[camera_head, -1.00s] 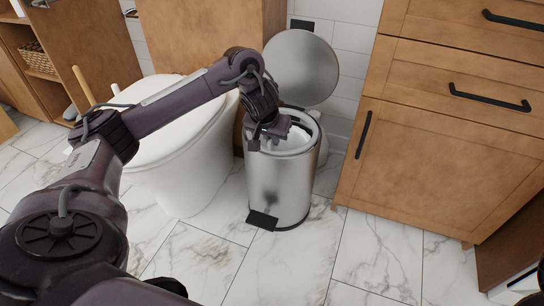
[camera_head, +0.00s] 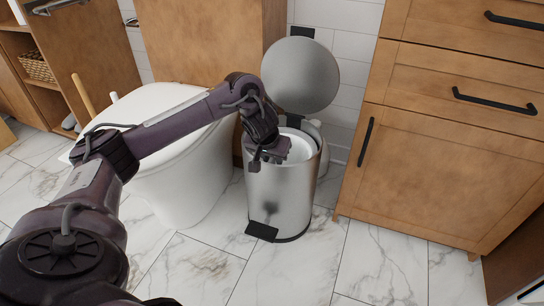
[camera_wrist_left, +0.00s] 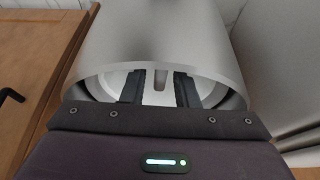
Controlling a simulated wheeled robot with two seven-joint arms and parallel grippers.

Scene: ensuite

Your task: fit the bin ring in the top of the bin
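The bin (camera_head: 283,200) is a brushed steel cylinder with a black pedal, standing upright on the floor. Its round lid (camera_head: 300,76) is raised at the back. A pale band inside the bin's mouth (camera_head: 301,149) looks like the bin ring; I cannot tell it surely from a liner or how it sits. My left gripper (camera_head: 268,160) is at the left front of the rim. In the left wrist view, its two dark fingers (camera_wrist_left: 160,90) are apart at the bin's opening, with a narrow grey tab (camera_wrist_left: 160,79) between them and gaps beside it. My right gripper is not in view.
A white toilet (camera_head: 185,150) stands close on the bin's left. A wooden cabinet (camera_head: 440,160) with black handles is on its right. A tiled wall (camera_head: 350,60) is behind. Marble floor (camera_head: 300,270) in front is clear.

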